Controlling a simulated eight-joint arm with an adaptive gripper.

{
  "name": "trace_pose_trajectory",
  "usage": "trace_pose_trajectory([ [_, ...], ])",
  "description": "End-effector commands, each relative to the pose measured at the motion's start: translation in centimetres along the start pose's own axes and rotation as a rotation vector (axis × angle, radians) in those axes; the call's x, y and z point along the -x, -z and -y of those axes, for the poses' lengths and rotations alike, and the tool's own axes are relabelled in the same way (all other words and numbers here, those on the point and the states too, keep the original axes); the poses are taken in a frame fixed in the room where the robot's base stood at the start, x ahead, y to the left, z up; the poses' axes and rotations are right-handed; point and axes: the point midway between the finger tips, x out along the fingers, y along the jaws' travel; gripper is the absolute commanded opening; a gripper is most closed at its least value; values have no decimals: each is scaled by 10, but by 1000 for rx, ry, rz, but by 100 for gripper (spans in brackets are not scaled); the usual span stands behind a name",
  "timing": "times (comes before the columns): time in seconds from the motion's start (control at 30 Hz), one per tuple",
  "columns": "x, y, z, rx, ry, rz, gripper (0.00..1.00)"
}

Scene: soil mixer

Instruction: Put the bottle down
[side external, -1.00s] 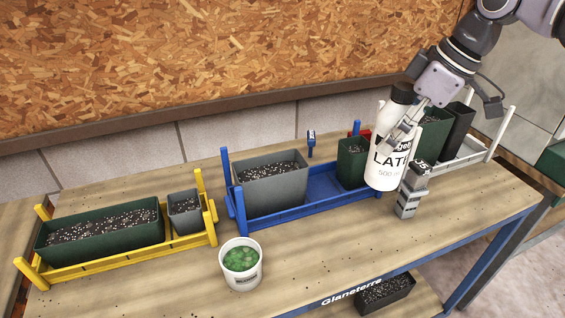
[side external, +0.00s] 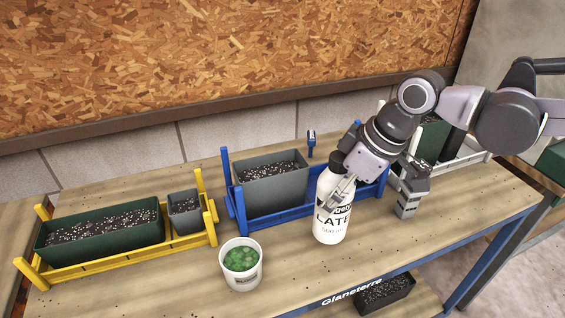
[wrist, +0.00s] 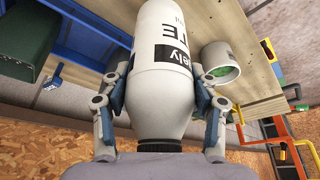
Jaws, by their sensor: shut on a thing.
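The bottle (side external: 330,222) is white with black lettering and a black cap. In the side view it is upright, just right of the white bucket, with its base at or just above the bench top; I cannot tell if it touches. My gripper (side external: 342,192) is shut on its upper body from the right. In the wrist view the bottle (wrist: 163,75) fills the middle between both fingers (wrist: 162,100), cap nearest the camera.
A white bucket (side external: 241,277) of green stuff stands left of the bottle. Behind are a blue rack (side external: 290,214) with a grey planter (side external: 272,184) and a yellow rack (side external: 130,262). A grey block-like object (side external: 406,206) stands to the right. The bench front between is clear.

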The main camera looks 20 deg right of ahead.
Motion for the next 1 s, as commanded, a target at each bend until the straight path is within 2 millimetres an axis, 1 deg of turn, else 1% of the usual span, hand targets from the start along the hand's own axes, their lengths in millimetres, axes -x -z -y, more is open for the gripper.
trace_pose_trajectory([
  [0.03,-6,4,6,2,1,-1,4],
  [0.2,-15,7,15,0,0,-1,4],
  [0.33,-22,5,16,-1,-1,0,4],
  [0.6,-49,-6,15,-1,0,-1,4],
  [0.7,-53,-8,15,-1,0,-1,4],
  [1.0,-54,-8,15,-1,0,0,4],
])
